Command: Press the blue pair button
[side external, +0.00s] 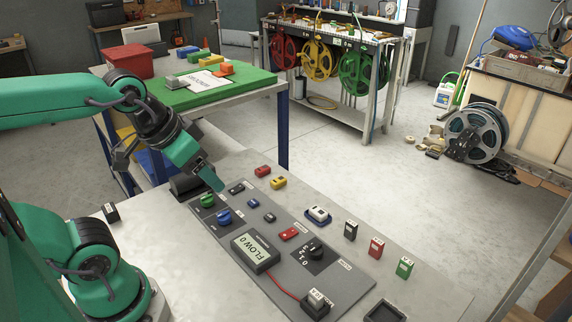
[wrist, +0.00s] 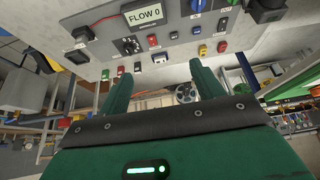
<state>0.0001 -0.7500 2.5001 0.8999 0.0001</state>
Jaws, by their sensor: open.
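A small blue button (side external: 253,203) sits on the grey control panel (side external: 222,238), between small dark buttons. In the wrist view a small blue button (wrist: 196,30) shows near the top. A larger blue knob (side external: 224,217) is on the panel beside a green knob (side external: 207,199). I cannot read the labels that would tell which is the pair button. My gripper (side external: 212,181) is above the panel's far left end, up and to the left of the small blue button. In the wrist view the two fingers (wrist: 161,83) stand apart with nothing between them.
A display reading FLOW 0 (side external: 254,250), a red button (side external: 289,234) and a black dial (side external: 315,250) share the panel. Red (side external: 263,171) and yellow (side external: 278,182) blocks stand past its far edge. Black, red and green boxes (side external: 405,267) line the right. The space above the panel is clear.

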